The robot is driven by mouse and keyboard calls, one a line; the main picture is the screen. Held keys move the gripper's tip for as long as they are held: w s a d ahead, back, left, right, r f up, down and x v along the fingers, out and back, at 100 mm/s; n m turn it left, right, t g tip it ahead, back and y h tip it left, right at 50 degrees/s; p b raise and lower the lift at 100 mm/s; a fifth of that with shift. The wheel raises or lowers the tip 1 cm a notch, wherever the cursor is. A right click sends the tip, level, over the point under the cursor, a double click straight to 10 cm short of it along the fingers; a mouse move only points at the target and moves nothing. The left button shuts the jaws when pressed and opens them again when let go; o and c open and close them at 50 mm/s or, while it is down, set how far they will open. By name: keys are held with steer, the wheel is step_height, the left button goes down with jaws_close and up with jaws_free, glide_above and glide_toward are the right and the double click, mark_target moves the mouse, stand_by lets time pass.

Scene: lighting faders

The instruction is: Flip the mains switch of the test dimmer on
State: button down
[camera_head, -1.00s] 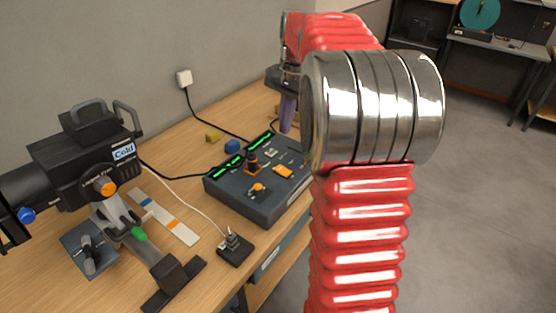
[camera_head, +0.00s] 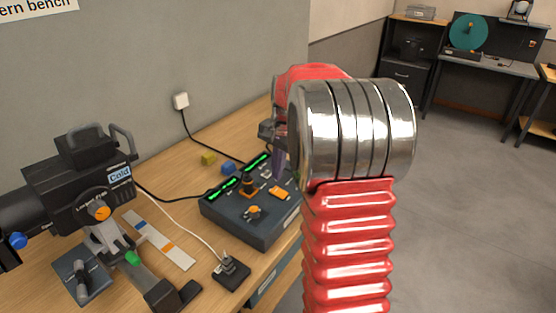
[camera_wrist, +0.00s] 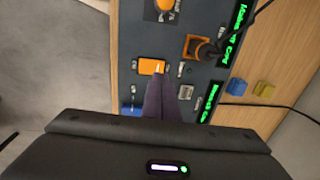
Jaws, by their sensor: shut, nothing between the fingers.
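The dimmer is a dark blue-grey control box (camera_head: 238,224) on the wooden bench, with green lit displays. An orange rocker (camera_head: 278,192) sits on its top; it also shows in the wrist view (camera_wrist: 152,66). A black lever with an orange collar (camera_head: 249,185) stands beside a display; the wrist view shows this lever (camera_wrist: 196,47) near a display whose text seems to begin "Mains". My gripper (camera_head: 278,174) is shut and empty over the box's right part, partly hidden by my arm. In the wrist view its dark fingertips (camera_wrist: 160,77) lie by the orange rocker; contact cannot be told.
A black lamp (camera_head: 75,170) labelled "Cold" stands at left. A small black box with a plug (camera_head: 231,270) lies at the bench's front edge. Yellow (camera_head: 208,158) and blue (camera_head: 228,168) cubes and cables lie behind the dimmer. Open floor is at right.

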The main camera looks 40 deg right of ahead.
mark_target(279, 191)
steer(key=f, duration=0.4)
steer(key=shift+w+a+f, duration=0.1)
steer(key=shift+w+f, duration=0.2)
steer(key=shift+f, duration=0.1)
steer(key=shift+w+a+f, duration=0.15)
steer(key=shift+a, duration=0.05)
steer(key=shift+d, duration=0.25)
steer(key=shift+s, duration=0.2)
steer(key=shift+s+d+r, duration=0.2)
steer(key=shift+s+r, duration=0.1)
steer(key=shift+s, duration=0.35)
steer(key=shift+r, duration=0.1)
